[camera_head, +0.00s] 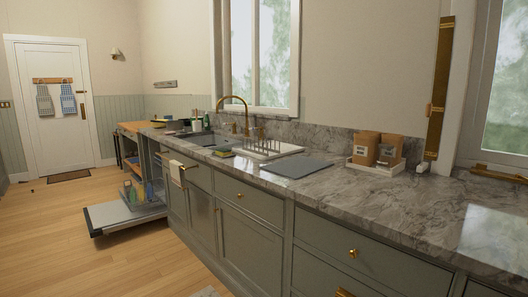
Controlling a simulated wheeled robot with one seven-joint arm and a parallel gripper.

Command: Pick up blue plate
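I cannot make out a blue plate for certain in the head view. A small blue item (149,190) shows low beside the open, drop-down door (125,217) at the left end of the cabinets; it is too small to identify. A flat grey-blue rectangular mat or board (297,166) lies on the marble counter (350,200). A white dish rack (268,150) stands behind it, and its contents are too small to tell. My gripper is not in view.
The sink (205,140) has a brass faucet (236,108) behind it. A white tray with brown boxes (377,150) stands against the backsplash. The open low door juts into the room. The wooden floor (130,262) at the left is mostly clear.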

